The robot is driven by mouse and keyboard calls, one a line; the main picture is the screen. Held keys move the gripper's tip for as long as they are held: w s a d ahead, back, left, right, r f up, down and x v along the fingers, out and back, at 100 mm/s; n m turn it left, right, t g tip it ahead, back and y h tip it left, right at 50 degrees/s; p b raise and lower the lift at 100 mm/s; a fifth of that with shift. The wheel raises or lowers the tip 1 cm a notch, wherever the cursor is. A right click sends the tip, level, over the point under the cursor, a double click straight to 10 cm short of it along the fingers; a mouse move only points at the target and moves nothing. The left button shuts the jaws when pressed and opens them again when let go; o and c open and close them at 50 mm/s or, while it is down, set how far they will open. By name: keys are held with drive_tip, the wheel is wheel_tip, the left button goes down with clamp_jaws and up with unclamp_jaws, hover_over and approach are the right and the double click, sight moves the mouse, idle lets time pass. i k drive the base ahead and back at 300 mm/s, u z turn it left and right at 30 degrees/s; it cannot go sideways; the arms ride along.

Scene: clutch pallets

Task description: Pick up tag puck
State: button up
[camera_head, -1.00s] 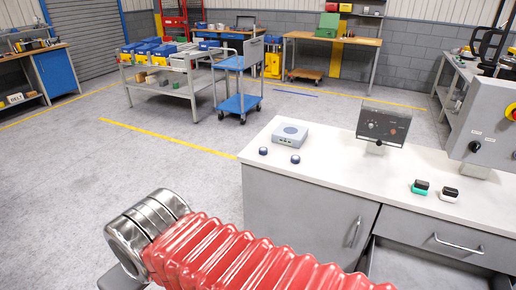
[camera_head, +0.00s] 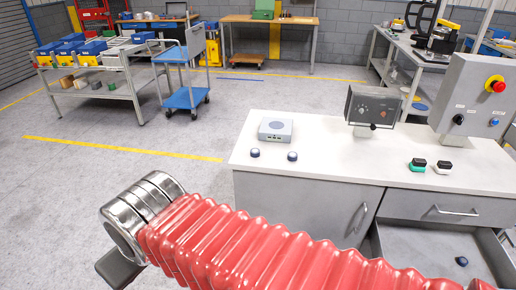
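Two small dark blue round pucks stand apart on the white counter: a left puck (camera_head: 255,153) and a right puck (camera_head: 292,156). A similar small dark piece (camera_head: 461,261) lies in the open drawer below. I cannot tell from the picture which of them is the tag puck. My arm, in a red ribbed sleeve with a silver cuff, crosses the foreground. At its left end a dark flat part of my gripper (camera_head: 118,268) shows, over the floor left of the counter and apart from the pucks. The rest of my gripper is hidden, and its fingers cannot be made out.
The white counter (camera_head: 330,160) holds a grey box (camera_head: 275,131), a tilted dark panel (camera_head: 373,105), green and black rocker pieces (camera_head: 417,166) and a control box (camera_head: 470,100). The open drawer (camera_head: 410,245) juts out at front right. Floor left of the counter is clear.

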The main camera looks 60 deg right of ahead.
sight(255, 153)
drive_tip(key=z, duration=0.4)
drive_tip(key=i, duration=0.7)
drive_tip(key=z, duration=0.6)
drive_tip(key=i, duration=0.5)
drive_tip(key=z, duration=0.3)
